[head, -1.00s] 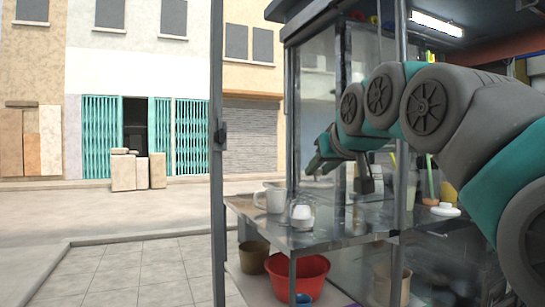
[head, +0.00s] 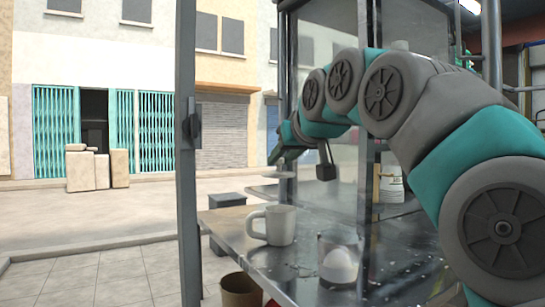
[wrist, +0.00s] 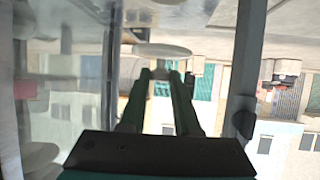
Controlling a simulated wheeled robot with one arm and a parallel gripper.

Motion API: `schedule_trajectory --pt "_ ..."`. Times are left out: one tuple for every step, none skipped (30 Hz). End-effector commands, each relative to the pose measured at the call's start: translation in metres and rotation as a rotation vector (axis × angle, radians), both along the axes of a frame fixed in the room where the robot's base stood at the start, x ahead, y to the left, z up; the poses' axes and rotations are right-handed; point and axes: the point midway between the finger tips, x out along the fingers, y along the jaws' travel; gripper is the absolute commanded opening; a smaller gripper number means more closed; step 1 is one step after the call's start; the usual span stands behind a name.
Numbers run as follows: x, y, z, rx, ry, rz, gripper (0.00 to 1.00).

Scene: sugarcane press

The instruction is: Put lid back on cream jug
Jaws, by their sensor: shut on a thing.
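A cream jug (head: 281,226) with a handle on its left stands upright on the metal counter (head: 225,226), near its left part. My gripper (head: 281,160) is above and beyond the counter, higher than the jug and apart from it. It is shut on a pale round lid (head: 281,174), which hangs about level below the fingertips. The wrist view shows the lid (wrist: 161,50) as a pale disc at the tips of my two fingers (wrist: 166,75). The jug's opening is seen only edge-on, and I cannot make the jug out in the wrist view.
A clear glass vessel with something white in it (head: 339,262) stands right of the jug, nearer me. A white container (head: 391,186) stands behind my arm. A metal post (head: 188,150) rises at the counter's left, with glass panels behind. A brown pot (head: 240,290) is below.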

Motion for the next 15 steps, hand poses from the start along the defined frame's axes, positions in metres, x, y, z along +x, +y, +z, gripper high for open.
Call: schedule_trajectory --pt "0.0 0.0 -0.001 0.0 0.0 0.0 0.0" --pt "0.0 0.0 -0.002 0.0 0.0 0.0 0.0" --pt "0.0 0.0 -0.003 0.0 0.0 0.0 0.0" --pt "0.0 0.0 -0.004 0.0 0.0 0.0 0.0" --pt "0.0 0.0 -0.006 0.0 0.0 0.0 0.0" --pt "0.0 0.0 -0.008 0.0 0.0 0.0 0.0" --pt "0.0 0.0 -0.01 0.0 0.001 0.0 0.0" --pt "0.0 0.0 -0.012 0.0 0.001 0.0 0.0" --pt "0.0 0.0 -0.015 0.0 0.001 0.001 0.0" --pt "0.0 0.0 -0.017 0.0 0.001 0.001 0.0" --pt "0.0 0.0 -0.02 0.0 0.001 0.001 0.0" --pt "0.0 0.001 -0.023 0.0 0.001 0.002 0.0" --pt "-0.001 0.001 -0.026 0.0 0.001 0.002 0.0" --pt "-0.001 0.0 -0.028 0.0 0.001 0.002 0.0" --pt "-0.001 0.0 -0.032 0.0 0.001 0.002 0.0"
